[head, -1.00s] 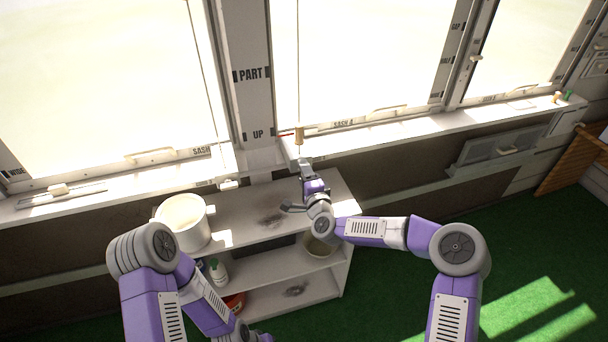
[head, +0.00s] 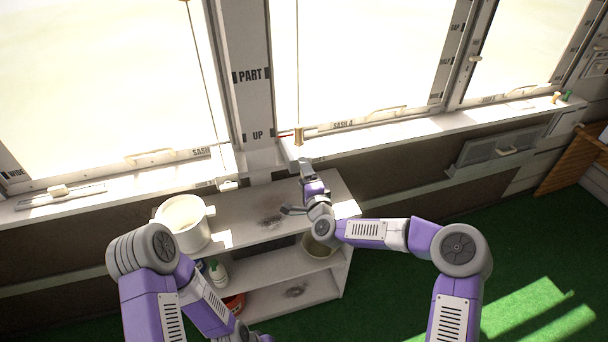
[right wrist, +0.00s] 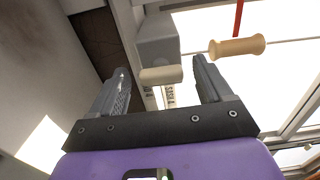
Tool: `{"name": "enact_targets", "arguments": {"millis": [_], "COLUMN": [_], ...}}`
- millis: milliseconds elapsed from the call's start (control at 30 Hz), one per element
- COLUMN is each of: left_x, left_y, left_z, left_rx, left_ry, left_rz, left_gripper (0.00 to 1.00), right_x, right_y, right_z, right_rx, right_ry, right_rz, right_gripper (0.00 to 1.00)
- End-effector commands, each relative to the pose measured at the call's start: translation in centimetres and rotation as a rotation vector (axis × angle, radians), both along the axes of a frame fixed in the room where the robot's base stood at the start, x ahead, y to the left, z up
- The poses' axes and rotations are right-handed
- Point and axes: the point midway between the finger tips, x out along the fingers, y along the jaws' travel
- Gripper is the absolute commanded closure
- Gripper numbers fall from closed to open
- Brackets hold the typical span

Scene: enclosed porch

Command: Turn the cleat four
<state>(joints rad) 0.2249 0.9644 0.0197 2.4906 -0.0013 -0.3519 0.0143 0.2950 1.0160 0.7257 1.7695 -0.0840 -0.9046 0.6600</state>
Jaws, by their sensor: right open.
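In the right wrist view a grey block (right wrist: 157,38) with a short cream peg (right wrist: 161,75) is ahead of my right gripper (right wrist: 162,84). I take this to be the cleat. The peg lies between the two spread fingertips in the picture, with a gap on each side; I cannot tell its depth. In the head view my right gripper (head: 304,167) is at the window sill's front edge, just below a wooden cord pull (head: 298,136). The cleat cannot be made out there. My left gripper is out of view.
The wooden pull also shows in the right wrist view (right wrist: 237,46), right of the fingers. A white shelf unit (head: 334,190) stands below the sill, with a white pot (head: 188,240) on its top at left.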

Motion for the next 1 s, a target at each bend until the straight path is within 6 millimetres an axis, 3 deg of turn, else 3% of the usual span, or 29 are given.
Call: {"name": "enact_targets", "arguments": {"millis": [500, 1000], "left_x": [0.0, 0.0], "left_y": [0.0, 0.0], "left_z": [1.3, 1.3], "left_rx": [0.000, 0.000], "left_ry": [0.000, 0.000], "left_rz": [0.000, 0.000], "left_gripper": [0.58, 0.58], "right_x": [-6.2, -6.7], "right_y": [-2.1, -2.2], "right_z": [0.1, 0.0], "right_rx": [-0.001, -0.001], "right_ry": [0.000, 0.000], "right_rz": [-0.001, -0.001], "right_gripper": [0.21, 0.21]}}
